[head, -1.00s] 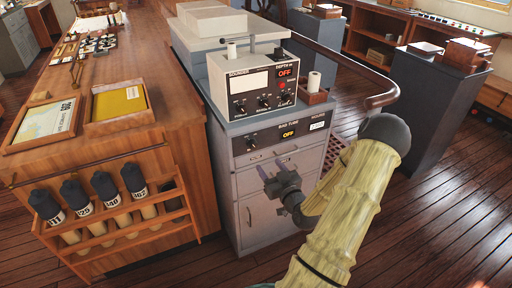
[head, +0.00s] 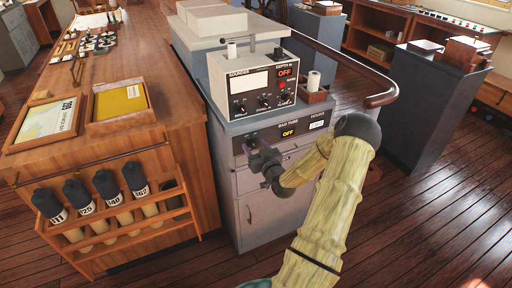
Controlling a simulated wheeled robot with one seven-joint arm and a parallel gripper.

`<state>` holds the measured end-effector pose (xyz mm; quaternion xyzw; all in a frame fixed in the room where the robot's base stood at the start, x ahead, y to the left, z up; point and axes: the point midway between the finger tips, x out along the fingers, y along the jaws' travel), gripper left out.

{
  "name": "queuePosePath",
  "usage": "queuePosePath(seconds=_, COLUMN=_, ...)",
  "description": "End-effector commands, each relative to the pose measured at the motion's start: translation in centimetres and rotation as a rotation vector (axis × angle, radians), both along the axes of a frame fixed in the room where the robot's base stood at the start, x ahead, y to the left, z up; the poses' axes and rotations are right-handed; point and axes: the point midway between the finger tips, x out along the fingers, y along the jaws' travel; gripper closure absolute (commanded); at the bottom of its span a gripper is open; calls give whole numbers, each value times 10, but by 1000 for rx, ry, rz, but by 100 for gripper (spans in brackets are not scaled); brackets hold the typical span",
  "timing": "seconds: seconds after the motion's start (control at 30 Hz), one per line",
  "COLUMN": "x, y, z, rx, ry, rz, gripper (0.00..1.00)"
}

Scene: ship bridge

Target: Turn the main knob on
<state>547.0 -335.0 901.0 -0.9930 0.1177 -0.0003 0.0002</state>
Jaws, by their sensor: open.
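A grey cabinet (head: 264,219) has a dark upper panel with an amber "OFF" display (head: 288,132). The small knob at this panel's left end is covered by my gripper. A sounder box (head: 249,86) on top has a row of black knobs, among them a middle one (head: 263,101), and a red "OFF" display (head: 285,72). No readable label says which knob is the main one. My gripper (head: 256,148) is open and empty, fingers toward the left end of the dark panel. I cannot tell whether the fingers touch the knob.
A wooden chart table (head: 150,130) with a rack of several dark-capped rolls (head: 108,185) stands close on the left. A brown handrail (head: 345,73) curves behind the cabinet's right side. A dark grey pedestal (head: 431,110) stands farther right. The wooden floor at right is clear.

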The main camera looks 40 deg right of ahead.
Motion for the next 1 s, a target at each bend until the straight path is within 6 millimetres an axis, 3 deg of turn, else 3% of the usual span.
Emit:
queuePosePath(seconds=0.03, x=0, y=0, z=0, rx=0, ry=0, rz=0, gripper=48)
queuePosePath(seconds=0.27, x=-1, y=0, z=0, rx=0, ry=0, rz=-1, gripper=91)
queuePosePath(seconds=0.67, x=-1, y=-1, z=0, rx=44, ry=-11, rz=-1, gripper=91)
queuePosePath(seconds=1.0, x=-1, y=-1, z=0, rx=236, ry=-56, rz=0, gripper=91)
